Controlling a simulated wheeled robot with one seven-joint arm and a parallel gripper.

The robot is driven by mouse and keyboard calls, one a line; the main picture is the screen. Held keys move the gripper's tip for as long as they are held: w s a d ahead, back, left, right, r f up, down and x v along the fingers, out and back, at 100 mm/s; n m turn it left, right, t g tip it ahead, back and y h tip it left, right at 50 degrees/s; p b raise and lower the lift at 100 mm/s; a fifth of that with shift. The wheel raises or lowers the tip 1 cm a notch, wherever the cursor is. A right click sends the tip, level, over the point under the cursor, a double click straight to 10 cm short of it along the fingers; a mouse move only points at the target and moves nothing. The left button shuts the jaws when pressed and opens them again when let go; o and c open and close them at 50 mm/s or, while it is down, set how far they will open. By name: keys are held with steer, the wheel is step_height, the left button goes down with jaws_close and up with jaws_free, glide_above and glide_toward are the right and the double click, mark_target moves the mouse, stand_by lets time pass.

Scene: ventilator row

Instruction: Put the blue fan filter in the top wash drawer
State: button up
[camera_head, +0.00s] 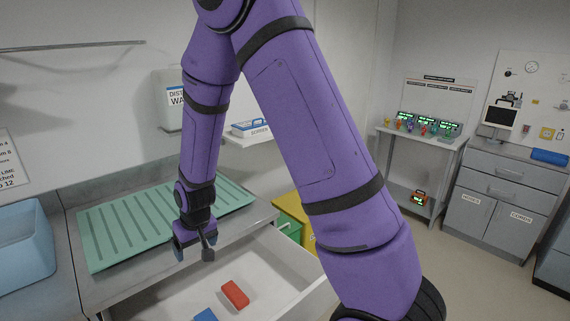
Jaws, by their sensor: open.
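An open white drawer (262,262) sticks out below the counter at the lower middle. A small blue block (205,315), which may be the blue fan filter, lies in it at the bottom edge of the picture, partly cut off. A red block (235,294) lies in the drawer to its right. My gripper (194,255) points down, open and with nothing visible between its fingers. In the picture it is above the blue block, over the drawer's back part near the counter front.
A green ribbed mat (120,228) covers the counter, with a light blue basin (22,250) at its left. Yellow and green bins (291,212) stand behind the drawer. A grey cabinet (500,200) with a blue item (549,157) on top stands far right. Floor between is clear.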

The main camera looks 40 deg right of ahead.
steer(key=s+d+r, duration=0.1)
steer(key=s+r, duration=0.3)
steer(key=r, duration=0.3)
steer(key=s+d+r+t, duration=0.1)
steer(key=s+d+r, duration=0.15)
steer(key=r, duration=0.55)
steer(key=s+d+r, duration=0.1)
steer(key=s+r, duration=0.3)
steer(key=r, duration=0.3)
steer(key=s+d+r, duration=0.1)
steer(key=s+r, duration=0.3)
steer(key=s, duration=0.4)
steer(key=s+d+r+t, duration=0.1)
steer(key=s+r, duration=0.3)
steer(key=s, duration=0.4)
steer(key=shift+s+d+r+h, duration=0.25)
steer(key=shift+s+h, duration=0.05)
steer(key=shift+s, duration=0.05)
steer(key=shift+c, duration=0.2)
